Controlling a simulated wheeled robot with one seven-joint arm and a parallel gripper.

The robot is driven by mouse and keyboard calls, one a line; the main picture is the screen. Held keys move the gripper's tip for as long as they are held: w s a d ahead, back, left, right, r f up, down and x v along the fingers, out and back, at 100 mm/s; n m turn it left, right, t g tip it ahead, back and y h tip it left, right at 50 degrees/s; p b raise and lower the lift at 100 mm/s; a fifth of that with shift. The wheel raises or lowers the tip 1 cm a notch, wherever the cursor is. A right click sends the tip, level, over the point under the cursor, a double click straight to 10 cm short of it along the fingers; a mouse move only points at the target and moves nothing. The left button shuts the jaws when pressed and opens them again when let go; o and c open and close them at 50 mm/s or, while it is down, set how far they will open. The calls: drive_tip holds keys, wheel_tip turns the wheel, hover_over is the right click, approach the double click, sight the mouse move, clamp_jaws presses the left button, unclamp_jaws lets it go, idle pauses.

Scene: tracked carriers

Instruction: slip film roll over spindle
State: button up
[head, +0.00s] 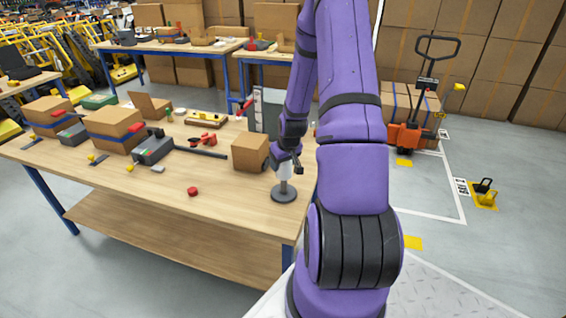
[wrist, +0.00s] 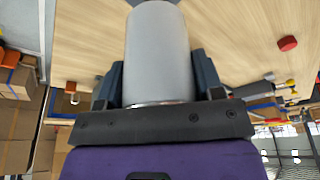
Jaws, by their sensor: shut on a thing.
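My gripper (head: 287,163) is shut on the pale film roll (head: 284,172), which is upright near the front right of the table. In the wrist view the roll (wrist: 157,50) fills the space between the two dark fingers (wrist: 158,82). The spindle (head: 284,194), with a dark round base and a grey post, stands on the table directly below the roll. The roll is in line with the post. The gripper and roll hide the post's upper part, so I cannot tell whether the roll is around it or just above it.
The wooden table (head: 215,205) has a cardboard box (head: 250,152) just left of the spindle. A red round piece (head: 193,191) lies nearer the front edge. A dark grey device (head: 153,149) and more boxes stand farther left. The table front is mostly clear.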

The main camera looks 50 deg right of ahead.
drive_tip(key=shift+f, duration=1.2)
drive_tip(key=o, duration=1.2)
drive_tip(key=shift+r, duration=0.1)
wheel_tip(320, 180, up, 12)
drive_tip(key=shift+f, duration=0.1)
idle(1.4)
idle(0.5)
